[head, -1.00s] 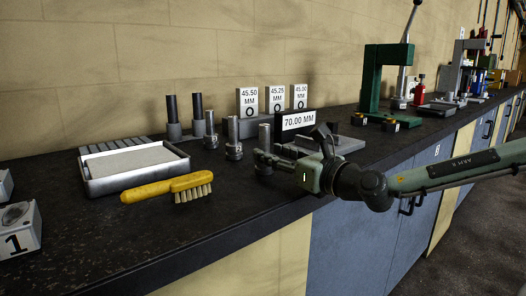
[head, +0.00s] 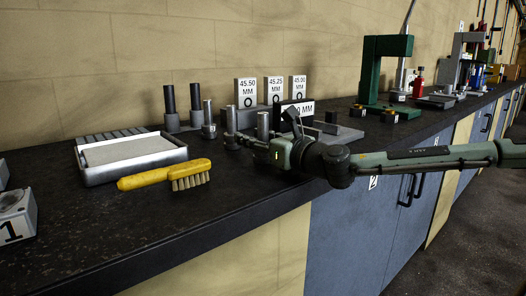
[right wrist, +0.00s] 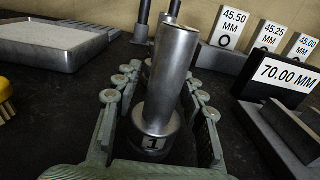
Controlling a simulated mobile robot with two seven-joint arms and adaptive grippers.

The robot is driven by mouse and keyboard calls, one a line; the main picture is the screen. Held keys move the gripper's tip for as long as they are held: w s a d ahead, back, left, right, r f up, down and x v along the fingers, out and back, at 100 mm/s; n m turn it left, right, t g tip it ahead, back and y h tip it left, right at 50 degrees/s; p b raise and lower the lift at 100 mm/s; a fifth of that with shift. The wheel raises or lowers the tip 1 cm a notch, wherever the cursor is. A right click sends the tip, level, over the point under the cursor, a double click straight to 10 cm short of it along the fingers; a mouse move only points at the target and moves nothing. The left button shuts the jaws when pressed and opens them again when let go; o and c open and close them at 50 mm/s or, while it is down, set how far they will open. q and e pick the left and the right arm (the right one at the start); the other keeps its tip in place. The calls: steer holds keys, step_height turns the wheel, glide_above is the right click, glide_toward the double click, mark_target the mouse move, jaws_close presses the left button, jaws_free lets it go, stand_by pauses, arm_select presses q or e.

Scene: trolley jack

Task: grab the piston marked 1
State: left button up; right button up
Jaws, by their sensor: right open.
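The piston marked 1 (right wrist: 158,95) is a grey metal cylinder with a wider base bearing a "1". In the right wrist view it stands between the fingers of my right gripper (right wrist: 160,72), which is open, with fingers on both sides. No grip on it shows. In the head view my right gripper (head: 243,140) is low over the bench, reaching left, and the piston's upper part (head: 263,125) rises above the fingers while its base is hidden. Two similar pistons stand to its left, one near the fingertips (head: 231,122) and one farther left (head: 208,120). My left gripper is out of view.
A yellow brush (head: 165,177) and a metal tray (head: 135,172) lie to the left. Labelled size blocks (head: 246,92) and the 70.00 MM block (right wrist: 284,78) stand behind and to the right. A green press (head: 370,75) is farther right.

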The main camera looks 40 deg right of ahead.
steer(key=shift+w, duration=0.1)
jaws_close()
stand_by(0.3)
steer(key=shift+r, duration=0.1)
